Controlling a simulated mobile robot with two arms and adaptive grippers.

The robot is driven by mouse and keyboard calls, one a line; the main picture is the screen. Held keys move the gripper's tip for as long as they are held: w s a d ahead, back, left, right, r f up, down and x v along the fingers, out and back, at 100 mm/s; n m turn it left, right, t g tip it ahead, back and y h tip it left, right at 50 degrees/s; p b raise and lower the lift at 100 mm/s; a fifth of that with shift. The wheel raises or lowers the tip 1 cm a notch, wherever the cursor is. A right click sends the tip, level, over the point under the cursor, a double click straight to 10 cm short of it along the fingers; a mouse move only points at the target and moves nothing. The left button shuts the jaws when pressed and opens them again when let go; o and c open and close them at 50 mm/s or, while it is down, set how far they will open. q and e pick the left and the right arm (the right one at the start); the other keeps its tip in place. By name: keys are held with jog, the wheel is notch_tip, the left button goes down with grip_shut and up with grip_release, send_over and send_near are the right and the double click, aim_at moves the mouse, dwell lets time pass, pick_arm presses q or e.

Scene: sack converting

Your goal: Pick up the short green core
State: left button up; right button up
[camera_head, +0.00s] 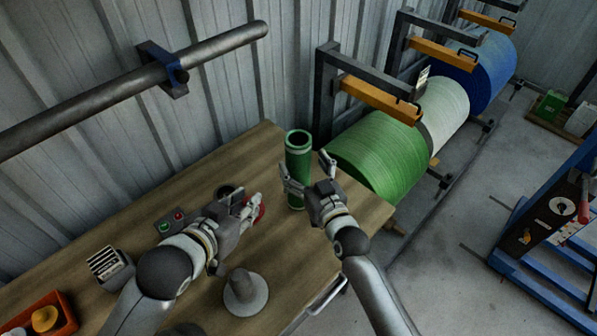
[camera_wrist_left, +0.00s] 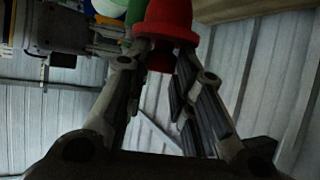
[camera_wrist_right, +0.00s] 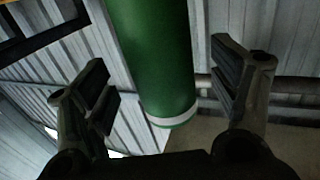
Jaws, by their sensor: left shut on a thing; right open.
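A green core (camera_head: 297,185), a hollow upright tube, stands at the back right part of the wooden table. My right gripper (camera_head: 307,170) is open just in front of it. In the right wrist view the green core (camera_wrist_right: 158,55) shows between and beyond the spread fingers (camera_wrist_right: 165,85), with a pale band at one end. My left gripper (camera_head: 252,205) is shut on a red object (camera_head: 260,211) left of the core. In the left wrist view the red object (camera_wrist_left: 168,18) is a flanged piece at the fingertips (camera_wrist_left: 155,65); its full shape is partly hidden.
The wooden table (camera_head: 200,178) also holds a grey cone-shaped stand (camera_head: 245,292), a button box (camera_head: 171,222), a slotted holder (camera_head: 108,266) and an orange bin (camera_head: 45,318). Large green (camera_head: 382,155), white and blue rolls stand on racks beyond the table's right edge.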

jog(key=shift+p+x, duration=0.3)
jog(key=shift+x, duration=1.45)
jog(key=c, duration=1.6)
jog(key=shift+c, duration=0.9)
jog(key=shift+r, duration=0.1)
